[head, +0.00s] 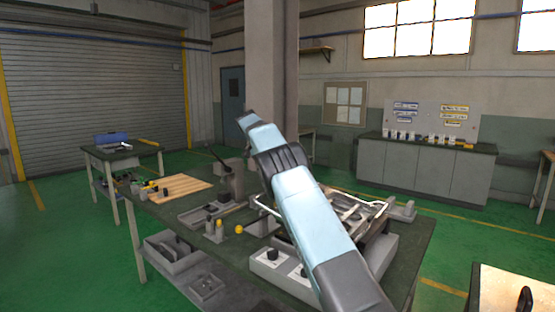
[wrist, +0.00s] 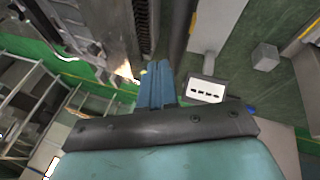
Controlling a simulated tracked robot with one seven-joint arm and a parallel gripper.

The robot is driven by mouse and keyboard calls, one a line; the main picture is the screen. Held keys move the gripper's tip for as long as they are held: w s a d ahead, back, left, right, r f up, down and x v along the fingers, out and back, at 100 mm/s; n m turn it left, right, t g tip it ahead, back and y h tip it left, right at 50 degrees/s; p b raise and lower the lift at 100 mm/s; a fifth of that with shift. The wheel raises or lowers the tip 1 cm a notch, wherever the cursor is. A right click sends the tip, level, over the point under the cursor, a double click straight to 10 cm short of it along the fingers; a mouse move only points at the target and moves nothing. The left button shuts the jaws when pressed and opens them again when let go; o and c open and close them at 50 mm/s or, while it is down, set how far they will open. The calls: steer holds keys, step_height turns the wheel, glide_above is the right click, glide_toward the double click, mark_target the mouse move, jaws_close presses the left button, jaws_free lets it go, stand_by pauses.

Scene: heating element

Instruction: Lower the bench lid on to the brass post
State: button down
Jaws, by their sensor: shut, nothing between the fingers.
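My gripper (wrist: 158,76) shows in the wrist view as two blue fingers pressed together, with nothing between them. In the head view my light blue arm crosses the bench, and I cannot make out the fingers there. A metal frame with pale rods (head: 362,212), possibly the lid, sits on the right part of the bench, partly hidden behind my arm. In the wrist view a dark ribbed metal part (wrist: 141,25) lies just beyond the fingertips; I cannot tell whether they touch it. I cannot pick out the brass post with certainty.
The dark workbench (head: 150,212) carries a wooden board (head: 180,187), an upright press (head: 230,178), a yellow-knobbed lever (head: 238,229) and a grey control box with black knobs (head: 270,265). A grey cabinet (head: 425,170) stands at the back wall.

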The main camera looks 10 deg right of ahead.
steer(key=s+d+r+n+t+y, duration=0.15)
steer(key=s+r, duration=0.35)
steer(key=s, duration=0.7)
steer(key=s+d+r+n+y, duration=0.1)
steer(key=s+d+r, duration=0.3)
steer(key=s, duration=0.9)
steer(key=s+d+r+n+t+y, duration=0.15)
steer(key=s+r, duration=0.45)
steer(key=s, duration=0.6)
steer(key=s+a+f+n+t, duration=0.1)
steer(key=s+f, duration=0.4)
steer(key=s, duration=0.8)
steer(key=s+a+f+n+t+y, duration=0.1)
steer(key=s+f, duration=0.4)
steer(key=s, duration=0.9)
steer(key=shift+a+f+n, duration=0.15)
steer(key=shift+a+n, duration=0.45)
